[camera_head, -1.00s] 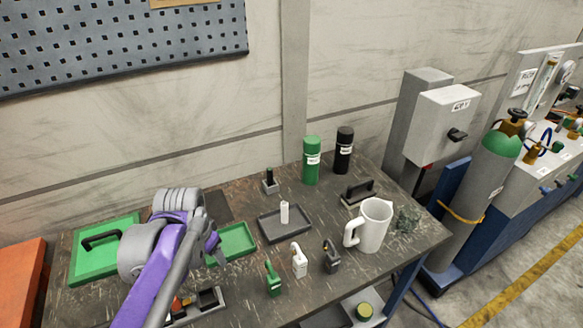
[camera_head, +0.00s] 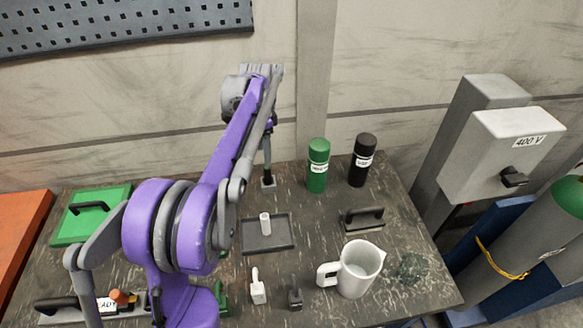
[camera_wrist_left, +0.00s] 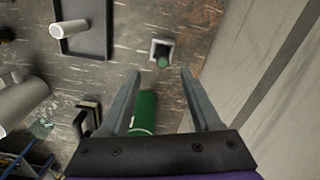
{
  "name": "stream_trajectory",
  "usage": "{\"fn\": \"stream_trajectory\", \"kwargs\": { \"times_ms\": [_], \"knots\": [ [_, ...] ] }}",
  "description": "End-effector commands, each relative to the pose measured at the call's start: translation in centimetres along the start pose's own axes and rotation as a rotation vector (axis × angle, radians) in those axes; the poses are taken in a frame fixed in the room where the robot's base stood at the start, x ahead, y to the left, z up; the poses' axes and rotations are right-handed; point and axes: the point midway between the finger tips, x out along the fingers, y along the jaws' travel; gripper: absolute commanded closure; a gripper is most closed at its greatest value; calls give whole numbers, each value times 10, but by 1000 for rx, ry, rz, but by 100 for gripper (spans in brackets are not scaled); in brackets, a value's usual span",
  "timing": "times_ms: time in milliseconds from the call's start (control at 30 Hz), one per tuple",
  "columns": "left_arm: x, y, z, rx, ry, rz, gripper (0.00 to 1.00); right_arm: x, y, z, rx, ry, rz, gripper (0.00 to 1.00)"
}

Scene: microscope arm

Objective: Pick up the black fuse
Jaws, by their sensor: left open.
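The black fuse (camera_wrist_left: 162,62) stands upright in a small square grey holder on the dark bench; its top looks greenish in the left wrist view. It also shows in the head view (camera_head: 268,170), partly hidden under my left wrist. My left gripper (camera_wrist_left: 161,74) is open, with nothing held. Its fingertips sit to either side of the fuse's line, and the fuse appears just past them; the gap in height is hard to tell. My right gripper is not in view.
A green bottle (camera_head: 318,165) and a black bottle (camera_head: 363,160) stand right of the fuse. In front are a grey tray (camera_head: 280,245) with a white cylinder (camera_head: 265,224), a white mug (camera_head: 352,270) and a black handle (camera_head: 363,218). The wall is close behind.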

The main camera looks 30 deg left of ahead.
Motion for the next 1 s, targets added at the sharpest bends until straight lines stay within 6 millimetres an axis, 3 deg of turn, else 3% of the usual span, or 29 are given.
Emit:
{"fn": "stream_trajectory", "kwargs": {
  "times_ms": [167, 400, 667, 1000],
  "knots": [
    [5, -7, 2, 12, -5, 9, 36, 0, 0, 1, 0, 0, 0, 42],
    [41, -7, 2, 14, -6, 9, 36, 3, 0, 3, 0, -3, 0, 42],
    [63, -6, 1, 14, -5, 9, 36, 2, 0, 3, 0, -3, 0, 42],
    [107, -5, -1, 12, -5, 9, 36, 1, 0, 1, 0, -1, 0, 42]
  ]
}}
